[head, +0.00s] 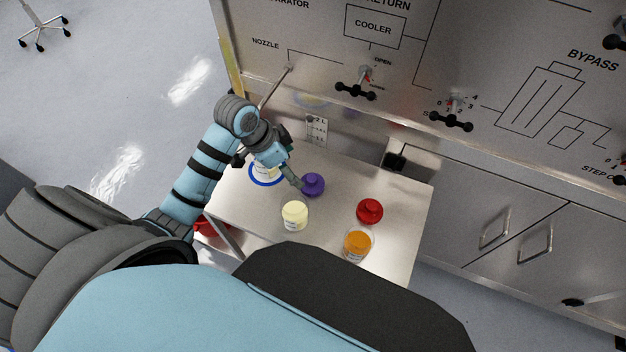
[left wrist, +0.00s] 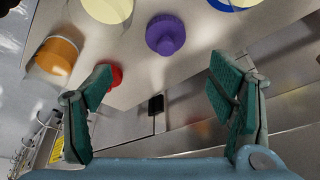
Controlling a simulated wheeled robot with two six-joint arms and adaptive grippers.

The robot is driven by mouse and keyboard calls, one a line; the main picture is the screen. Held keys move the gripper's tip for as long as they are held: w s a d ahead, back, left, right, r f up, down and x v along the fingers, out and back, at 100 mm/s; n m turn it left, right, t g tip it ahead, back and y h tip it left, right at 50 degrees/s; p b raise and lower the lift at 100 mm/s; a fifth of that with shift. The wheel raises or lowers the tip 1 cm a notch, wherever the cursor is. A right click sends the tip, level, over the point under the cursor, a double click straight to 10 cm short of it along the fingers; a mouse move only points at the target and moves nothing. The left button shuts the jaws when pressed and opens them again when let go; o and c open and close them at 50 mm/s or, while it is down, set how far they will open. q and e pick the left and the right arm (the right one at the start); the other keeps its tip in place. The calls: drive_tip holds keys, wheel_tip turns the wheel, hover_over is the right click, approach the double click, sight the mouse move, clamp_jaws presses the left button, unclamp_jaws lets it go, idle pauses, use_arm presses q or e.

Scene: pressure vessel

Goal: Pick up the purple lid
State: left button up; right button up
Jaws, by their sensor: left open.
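The purple lid (head: 313,184) lies on the small light table (head: 400,232) near its middle. In the left wrist view the purple lid (left wrist: 166,35) shows beyond the fingertips, between them and a little above centre. My left gripper (head: 292,178) is close beside the lid on its left in the head view. In the left wrist view the gripper (left wrist: 160,88) has its two green-padded fingers wide apart, with nothing between them. I cannot tell whether a finger touches the lid. My right gripper is not in view.
A red lid (head: 369,210), a jar of orange content (head: 358,244) and a jar of pale yellow content (head: 294,215) stand near the purple lid. A blue ring (head: 267,183) surrounds a container under my left arm. A metal panel (head: 420,50) with valves rises behind the table.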

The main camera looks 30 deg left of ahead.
sight(310, 178)
use_arm(q)
drive_tip(key=b+x, duration=0.1)
drive_tip(key=x, duration=0.3)
drive_tip(key=w+b+x, duration=0.1)
drive_tip(key=x, duration=0.9)
drive_tip(key=shift+w+a+r+b, duration=0.1)
drive_tip(key=shift+w+r+b, duration=0.1)
drive_tip(key=shift+b, duration=0.2)
drive_tip(key=shift+s+r, duration=0.1)
drive_tip(key=c, duration=0.7)
